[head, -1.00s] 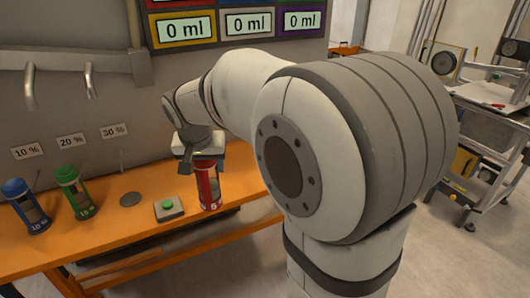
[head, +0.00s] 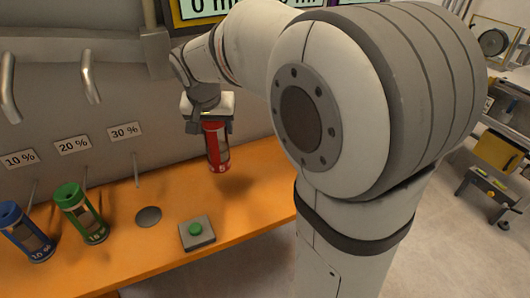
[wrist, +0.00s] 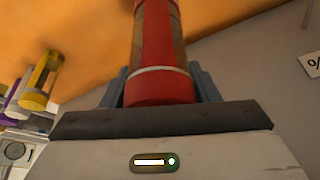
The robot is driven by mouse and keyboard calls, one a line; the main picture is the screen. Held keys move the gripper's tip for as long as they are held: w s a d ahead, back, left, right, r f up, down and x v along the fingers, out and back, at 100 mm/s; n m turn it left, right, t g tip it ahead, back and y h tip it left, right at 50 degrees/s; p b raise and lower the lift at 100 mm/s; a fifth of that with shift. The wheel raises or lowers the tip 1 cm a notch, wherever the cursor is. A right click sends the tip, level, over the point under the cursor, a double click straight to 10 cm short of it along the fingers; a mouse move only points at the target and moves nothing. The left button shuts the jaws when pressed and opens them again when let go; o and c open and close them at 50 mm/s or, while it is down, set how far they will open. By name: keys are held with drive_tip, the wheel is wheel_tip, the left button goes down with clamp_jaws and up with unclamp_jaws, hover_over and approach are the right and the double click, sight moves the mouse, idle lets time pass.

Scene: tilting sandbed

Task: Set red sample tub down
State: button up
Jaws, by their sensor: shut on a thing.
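The red sample tub (head: 217,148) is upright, slightly tilted in the head view, with a dark window in its side. My gripper (head: 209,127) is shut on its upper part from above. A shadow on the orange table, apart from the tub's base, suggests that the tub hangs a little above the surface. In the wrist view the red tub (wrist: 157,60) stands between the blue-grey fingers of my gripper (wrist: 160,88). A dark round spot (head: 148,216) lies bare on the table below the 30 % label.
A green tub (head: 80,213) and a blue tub (head: 25,231) stand at the left. A green button on a grey box (head: 197,233) sits near the front edge. A yellow tub (wrist: 41,82) shows in the wrist view. The orange table (head: 265,170) is clear around the red tub.

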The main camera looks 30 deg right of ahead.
sight(220, 157)
wheel_tip(220, 157, down, 10)
drive_tip(key=shift+s+r+p, duration=0.1)
drive_tip(key=shift+p, duration=0.2)
drive_tip(key=shift+f, duration=0.2)
drive_tip(key=o, duration=1.2)
drive_tip(key=shift+r, duration=0.1)
